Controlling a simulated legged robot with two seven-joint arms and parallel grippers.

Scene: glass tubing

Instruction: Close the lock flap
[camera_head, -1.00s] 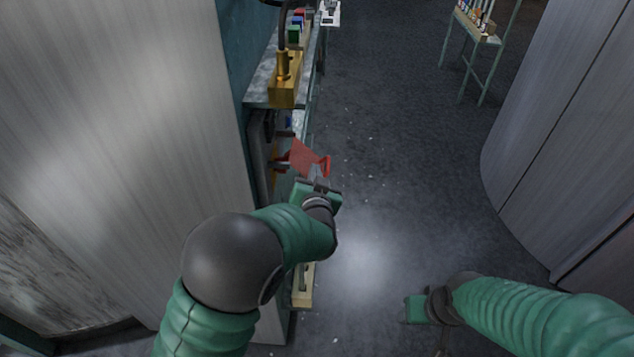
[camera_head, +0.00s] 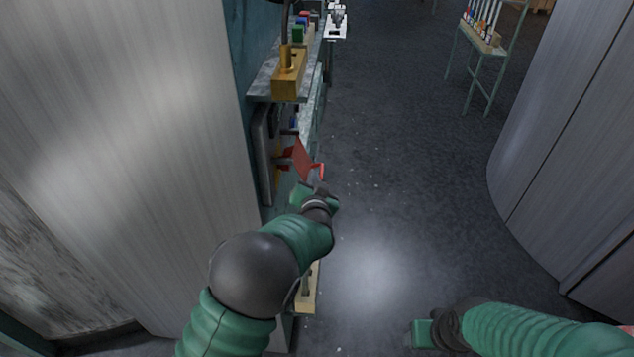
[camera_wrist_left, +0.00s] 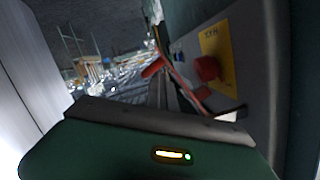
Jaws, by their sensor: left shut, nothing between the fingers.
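The red lock flap (camera_head: 303,158) stands out from the side of the bench at the left, swung open and tilted. In the left wrist view a red bar (camera_wrist_left: 153,68), which looks like part of it, shows beyond the gripper. My left gripper (camera_head: 316,179) is shut with nothing held, right by the flap's lower outer end. I cannot tell whether they touch. A round red knob (camera_wrist_left: 208,68) sits on a yellow plate (camera_wrist_left: 216,46) on the grey panel. My right gripper (camera_head: 416,335) is low in the head view, away from the bench, its fingers unclear.
A brass block (camera_head: 289,80) stands on the bench top (camera_head: 262,84) above the flap. A large grey cabinet (camera_head: 130,130) fills the left. Another curved grey cabinet (camera_head: 575,140) stands at the right. The floor (camera_head: 400,180) between them is clear, with a small rack stand (camera_head: 478,50) farther back.

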